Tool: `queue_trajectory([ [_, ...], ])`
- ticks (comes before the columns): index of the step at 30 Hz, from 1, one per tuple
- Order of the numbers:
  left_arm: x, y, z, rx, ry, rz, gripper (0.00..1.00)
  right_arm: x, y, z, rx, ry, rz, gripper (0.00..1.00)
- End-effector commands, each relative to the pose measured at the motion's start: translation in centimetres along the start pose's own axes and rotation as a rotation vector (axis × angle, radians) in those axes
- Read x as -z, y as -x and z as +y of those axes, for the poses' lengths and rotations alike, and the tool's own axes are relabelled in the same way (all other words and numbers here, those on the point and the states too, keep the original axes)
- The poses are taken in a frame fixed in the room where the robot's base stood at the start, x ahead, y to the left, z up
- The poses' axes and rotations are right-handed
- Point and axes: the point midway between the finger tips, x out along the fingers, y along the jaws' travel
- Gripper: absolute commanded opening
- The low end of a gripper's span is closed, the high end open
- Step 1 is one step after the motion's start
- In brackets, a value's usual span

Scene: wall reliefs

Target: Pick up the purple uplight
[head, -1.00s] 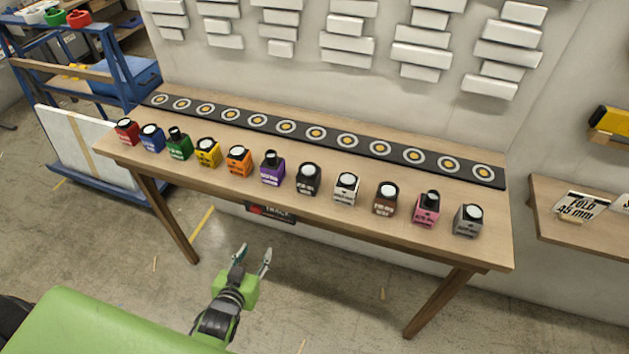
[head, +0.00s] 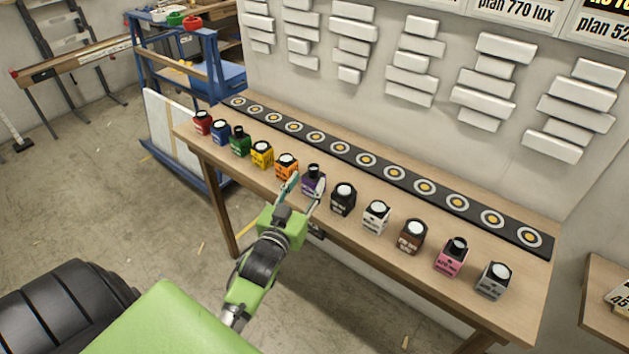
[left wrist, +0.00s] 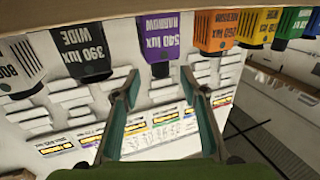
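The purple uplight (head: 311,187) stands upright in the row on the wooden table, between the orange and the dark uplight. In the left wrist view, which is upside down, the purple uplight (left wrist: 168,45) shows a label reading 540 lux narrow. My left gripper (head: 305,182) is open and empty, at the table's front edge close before the purple uplight. In the left wrist view its fingertips (left wrist: 160,77) lie apart, near the uplight's dark top; contact cannot be told. My right gripper is not in view.
The orange uplight (head: 286,166) and the dark uplight (head: 343,199) stand close on either side. Several other coloured uplights share the table (head: 205,152). A black strip with round targets (head: 392,175) runs behind them, before a wall with white relief blocks (head: 420,63).

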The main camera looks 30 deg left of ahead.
Motion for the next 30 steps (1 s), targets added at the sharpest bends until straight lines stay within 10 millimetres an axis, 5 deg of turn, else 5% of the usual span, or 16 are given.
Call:
queue_trajectory([
  [15,0.1,-5.3,0.1,0.0,-0.001,0.0,0.39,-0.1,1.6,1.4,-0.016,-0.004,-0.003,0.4],
  [24,-0.1,-5.8,0.0,0.0,-0.001,-0.001,0.39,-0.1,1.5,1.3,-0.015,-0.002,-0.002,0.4],
  [29,-0.1,-5.7,0.0,0.0,-0.001,-0.001,0.0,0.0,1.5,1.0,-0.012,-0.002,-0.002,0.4],
  [30,-0.1,-5.7,0.0,0.0,-0.001,-0.001,0.0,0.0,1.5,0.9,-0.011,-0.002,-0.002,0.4],
])
